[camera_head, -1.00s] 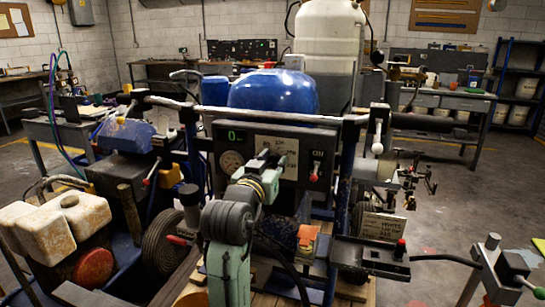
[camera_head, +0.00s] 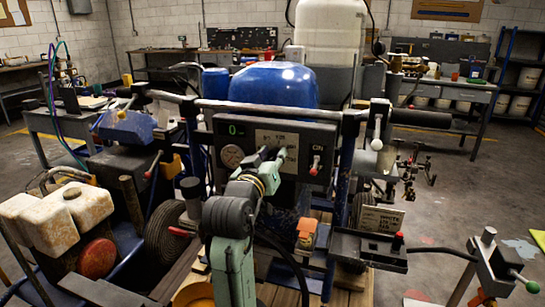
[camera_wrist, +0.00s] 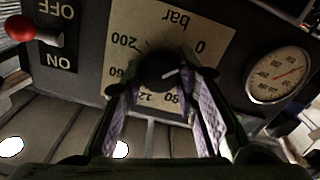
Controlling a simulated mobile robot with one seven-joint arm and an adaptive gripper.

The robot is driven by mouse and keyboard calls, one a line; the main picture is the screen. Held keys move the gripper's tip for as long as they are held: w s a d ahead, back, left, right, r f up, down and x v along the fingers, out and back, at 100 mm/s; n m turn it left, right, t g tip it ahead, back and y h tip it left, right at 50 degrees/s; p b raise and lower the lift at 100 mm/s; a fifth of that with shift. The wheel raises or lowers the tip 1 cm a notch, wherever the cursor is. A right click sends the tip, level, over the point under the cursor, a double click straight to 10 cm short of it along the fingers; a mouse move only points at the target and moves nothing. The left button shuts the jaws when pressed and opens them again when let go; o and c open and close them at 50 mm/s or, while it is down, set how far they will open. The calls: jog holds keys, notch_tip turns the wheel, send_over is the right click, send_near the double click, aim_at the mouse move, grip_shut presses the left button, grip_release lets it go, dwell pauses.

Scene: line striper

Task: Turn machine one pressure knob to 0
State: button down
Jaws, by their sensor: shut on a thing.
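The machine's grey control panel (camera_head: 204,150) is in the middle of the head view. In the wrist view, upside down, the black pressure knob (camera_wrist: 160,66) sits on a pale dial plate (camera_wrist: 205,40) marked "bar", 0 and 200. My gripper (camera_wrist: 168,82) is shut on the knob, one finger on each side. A short white mark shows on the knob; the exact setting is hard to read. In the head view my gripper (camera_head: 272,163) reaches the panel and hides the knob.
A red-tipped ON/OFF switch (camera_head: 315,167) is right of the dial; it also shows in the wrist view (camera_wrist: 20,28). The handlebar (camera_head: 270,111) crosses above the panel.

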jog(key=c, duration=1.2)
grip_release()
jog(key=shift+c, duration=0.2)
jog(key=v, duration=1.2)
